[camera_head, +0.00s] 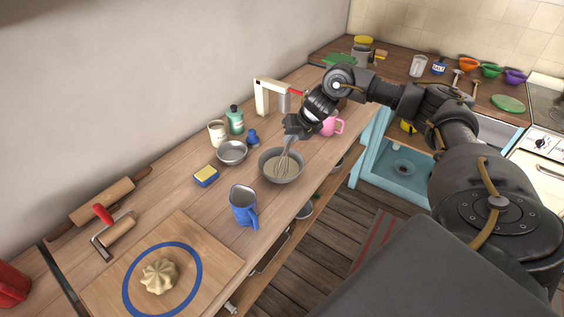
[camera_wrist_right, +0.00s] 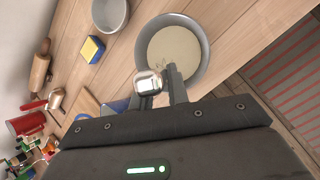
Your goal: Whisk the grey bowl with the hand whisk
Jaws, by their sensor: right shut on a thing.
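The grey bowl (camera_head: 281,181) stands on the wooden counter and holds a pale batter. It also shows in the right wrist view (camera_wrist_right: 204,52), just ahead of the fingers. The hand whisk (camera_head: 285,161) hangs from my right gripper (camera_head: 292,134) with its wires down in the bowl, tilted a little. The wire ends are hard to make out in the batter. In the right wrist view, my right gripper (camera_wrist_right: 163,88) is shut on the whisk's handle, whose shiny end (camera_wrist_right: 148,82) shows between the fingers. My left gripper is not in view.
A small metal bowl (camera_head: 232,153), a yellow-blue sponge (camera_head: 206,176) and a blue jug (camera_head: 243,207) stand close to the grey bowl. A pink mug (camera_head: 333,126) is behind. A board with dough (camera_head: 159,276) lies at front left. The counter's front edge is near the bowl.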

